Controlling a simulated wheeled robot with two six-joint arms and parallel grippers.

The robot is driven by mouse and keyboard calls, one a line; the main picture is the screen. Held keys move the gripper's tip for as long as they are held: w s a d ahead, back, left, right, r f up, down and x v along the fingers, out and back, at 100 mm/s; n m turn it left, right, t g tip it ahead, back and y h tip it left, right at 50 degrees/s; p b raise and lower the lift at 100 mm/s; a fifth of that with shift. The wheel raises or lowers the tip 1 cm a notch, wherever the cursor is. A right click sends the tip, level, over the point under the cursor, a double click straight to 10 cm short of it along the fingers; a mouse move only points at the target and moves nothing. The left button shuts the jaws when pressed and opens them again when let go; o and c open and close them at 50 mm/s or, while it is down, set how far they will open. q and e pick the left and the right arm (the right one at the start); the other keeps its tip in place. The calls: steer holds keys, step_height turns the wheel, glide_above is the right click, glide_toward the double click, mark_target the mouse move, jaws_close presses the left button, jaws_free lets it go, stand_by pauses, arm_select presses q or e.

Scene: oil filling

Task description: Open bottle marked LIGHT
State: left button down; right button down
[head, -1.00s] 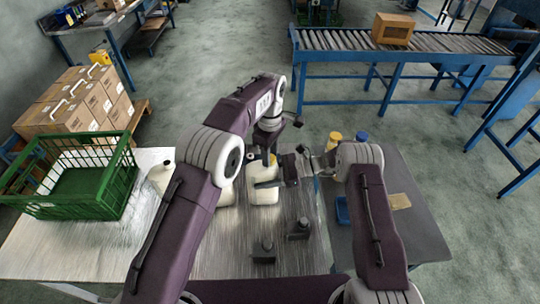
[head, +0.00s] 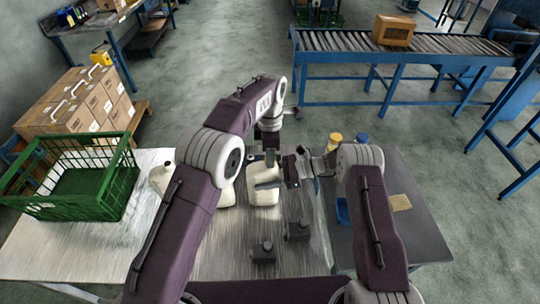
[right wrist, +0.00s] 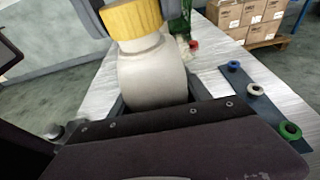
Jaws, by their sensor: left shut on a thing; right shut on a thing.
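A cream-white bottle (head: 264,197) stands upright on the metal table. Its yellow cap (right wrist: 133,18) shows in the right wrist view, above the bottle's pale neck and shoulder (right wrist: 152,75). My right gripper (head: 268,184) is shut around the bottle's body from the right. My left gripper (head: 270,152) is above the bottle, shut on the yellow cap, with its dark fingers on either side in the right wrist view. I cannot read any label, and cannot tell whether the cap is loose on the neck.
Another white bottle (head: 228,194) stands close on the left, partly behind my left arm, and one more (head: 161,177) is further left. A green crate (head: 120,178) is at far left. Dark blocks (head: 264,251) sit in front. Yellow-topped (head: 335,137) and blue-topped (head: 362,137) containers stand right.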

arm_select(q)
steer(key=shift+r, duration=1.05)
step_height(320, 180, up, 4)
steer(key=shift+r, duration=0.1)
arm_select(e)
steer(key=shift+c, duration=2.1)
jaws_free()
steer(key=shift+d, duration=0.1)
arm_select(q)
step_height(320, 180, down, 3)
steer(key=b, duration=0.3)
arm_select(e)
steer(key=v, duration=1.2)
